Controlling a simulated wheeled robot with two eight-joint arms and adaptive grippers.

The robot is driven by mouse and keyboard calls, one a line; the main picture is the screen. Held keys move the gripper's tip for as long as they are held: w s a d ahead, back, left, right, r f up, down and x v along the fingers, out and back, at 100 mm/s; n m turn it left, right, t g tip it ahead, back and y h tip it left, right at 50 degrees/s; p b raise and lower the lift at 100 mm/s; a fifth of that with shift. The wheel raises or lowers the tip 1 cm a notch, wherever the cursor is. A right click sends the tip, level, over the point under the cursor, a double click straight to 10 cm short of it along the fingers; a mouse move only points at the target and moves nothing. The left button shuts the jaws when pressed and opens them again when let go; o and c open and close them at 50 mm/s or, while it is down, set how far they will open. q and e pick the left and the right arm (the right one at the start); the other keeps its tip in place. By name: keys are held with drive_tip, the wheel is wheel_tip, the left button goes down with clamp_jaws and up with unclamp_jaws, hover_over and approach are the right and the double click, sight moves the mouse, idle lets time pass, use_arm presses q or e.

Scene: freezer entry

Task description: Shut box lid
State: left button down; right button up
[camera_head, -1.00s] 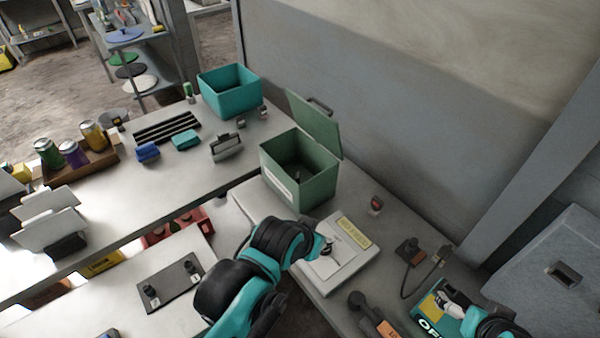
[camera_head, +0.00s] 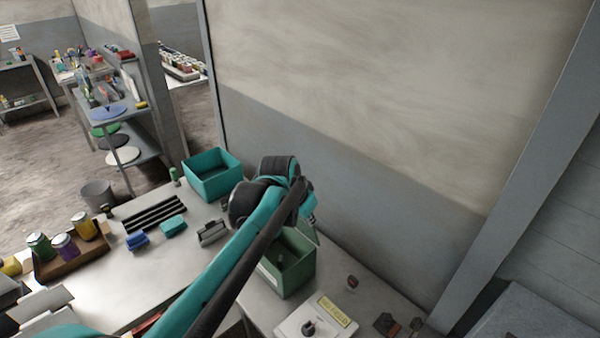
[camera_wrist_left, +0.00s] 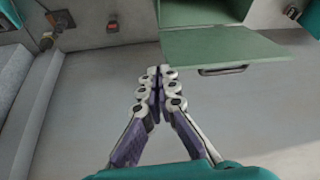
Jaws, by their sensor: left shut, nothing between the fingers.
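The green box (camera_head: 297,274) stands on the counter in the head view, its top open and a small dark item inside. My right gripper is out of view.
A teal bin (camera_head: 212,176) stands left of my left wrist. A white device (camera_head: 315,318) lies in front of the box. A grey wall (camera_head: 400,190) rises close behind the counter. Cans in a wooden tray (camera_head: 75,262) stand far left.

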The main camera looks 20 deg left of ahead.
use_arm(q)
drive_tip(key=w+a+r+m+g+h+p, duration=0.1)
drive_tip(key=w+a+r+p, duration=0.25)
drive_tip(key=w+p, duration=0.2)
drive_tip(key=w+a+r+m+p, duration=0.1)
drive_tip(key=w+a+r+p, duration=0.1)
drive_tip(key=w+a+p, duration=0.4)
wheel_tip(320, 180, down, 10)
drive_tip(key=w+d+b, duration=0.1)
drive_tip(key=shift+w+d+r, duration=0.15)
drive_tip(key=shift+r, duration=0.05)
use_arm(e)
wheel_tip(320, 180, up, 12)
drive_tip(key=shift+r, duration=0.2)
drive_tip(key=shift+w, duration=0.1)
